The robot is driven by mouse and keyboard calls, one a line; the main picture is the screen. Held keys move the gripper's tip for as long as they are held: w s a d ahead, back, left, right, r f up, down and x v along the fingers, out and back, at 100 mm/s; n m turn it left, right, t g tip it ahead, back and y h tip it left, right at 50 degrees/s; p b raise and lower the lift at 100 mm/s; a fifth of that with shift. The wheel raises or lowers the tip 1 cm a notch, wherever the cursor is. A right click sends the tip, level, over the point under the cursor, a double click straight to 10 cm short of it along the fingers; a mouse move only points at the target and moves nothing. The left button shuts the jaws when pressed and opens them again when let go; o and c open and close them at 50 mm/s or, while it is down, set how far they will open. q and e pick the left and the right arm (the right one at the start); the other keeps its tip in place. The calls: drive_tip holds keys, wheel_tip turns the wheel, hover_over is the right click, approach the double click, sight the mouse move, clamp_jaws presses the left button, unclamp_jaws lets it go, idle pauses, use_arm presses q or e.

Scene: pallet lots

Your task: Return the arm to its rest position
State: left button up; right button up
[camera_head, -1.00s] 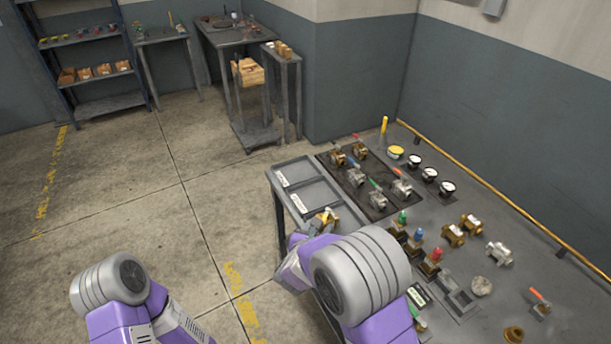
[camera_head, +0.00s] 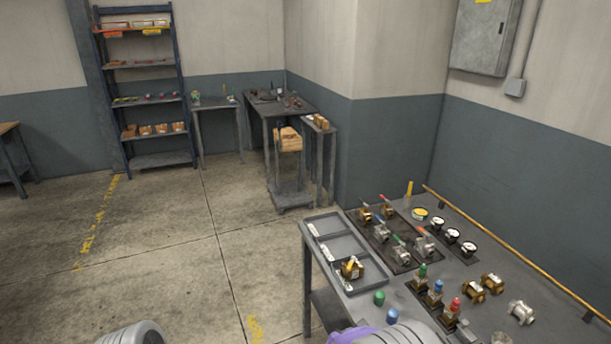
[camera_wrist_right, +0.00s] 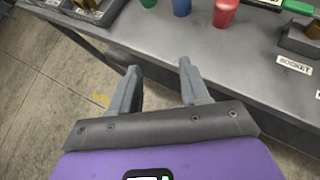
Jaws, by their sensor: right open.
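My right gripper (camera_wrist_right: 158,85) is open and empty in the right wrist view. Its two grey fingers are apart, over the floor just off the edge of the grey workbench (camera_wrist_right: 230,65). In the head view only the top of my right arm shows at the bottom edge, and its gripper is hidden. A grey rounded part of my left arm shows at the bottom left; my left gripper is out of the picture. A brass valve with a yellow handle (camera_head: 351,268) sits in the nearest compartment of the grey tray (camera_head: 330,240) on the bench.
In the wrist view a red cup-like part (camera_wrist_right: 225,13) stands near the bench edge. The floor left of the bench is clear.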

drive_tip(key=s+d+f+m+g+y, duration=0.25)
drive_tip(key=s+f+m+g, duration=0.55)
drive_tip(key=s+f, duration=0.65)
drive_tip(key=s+a+f+m+y, duration=0.2)
drive_tip(key=s+a+m+y, duration=0.1)
drive_tip(key=m, duration=0.8)
drive_tip(key=s+a+f+m+y, duration=0.3)
drive_tip(key=s+m, duration=0.4)
drive_tip(key=m, duration=0.5)
drive_tip(key=shift+a+f+g+y, duration=0.15)
drive_tip(key=shift+f+g+y, duration=0.2)
drive_tip(key=shift+y, duration=0.5)
